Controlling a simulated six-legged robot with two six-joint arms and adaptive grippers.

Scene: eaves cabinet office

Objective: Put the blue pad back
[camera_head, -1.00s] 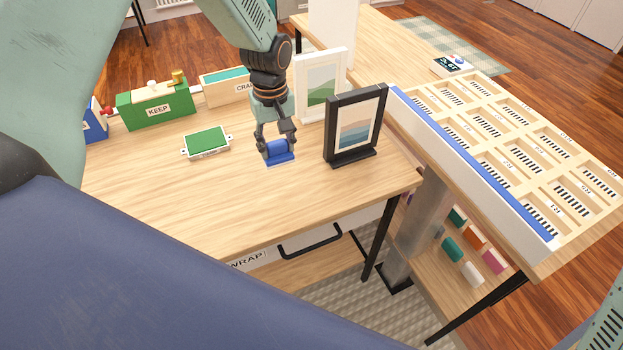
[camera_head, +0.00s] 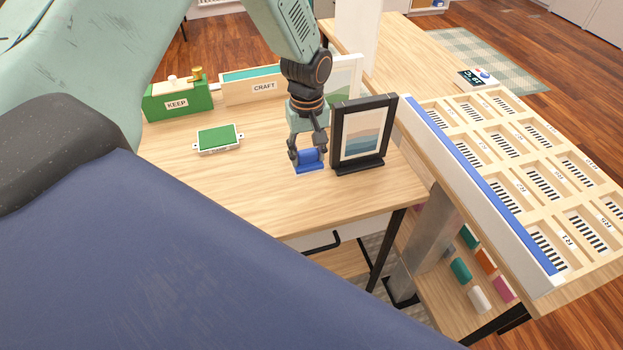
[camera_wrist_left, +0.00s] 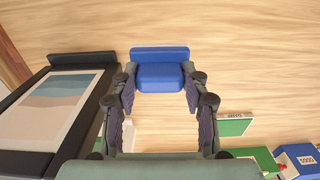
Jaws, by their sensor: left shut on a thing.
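The blue pad (camera_head: 311,157) is a small blue block on a wider blue base. My left gripper (camera_head: 307,152) points down and is shut on it, just left of the black picture frame. In the left wrist view the blue pad (camera_wrist_left: 160,78) sits between the two fingers of the left gripper (camera_wrist_left: 160,72). I cannot tell whether its base touches the desk. A green pad in a pale tray (camera_head: 218,138) lies on the desk to the left. My right gripper is not in view.
The black frame (camera_head: 362,135) stands close to the right of the gripper. A pale frame (camera_head: 345,77) is partly hidden behind my arm. The KEEP box (camera_head: 178,100) and CRAFT box (camera_head: 262,86) stand at the back. The front of the desk (camera_head: 265,205) is clear.

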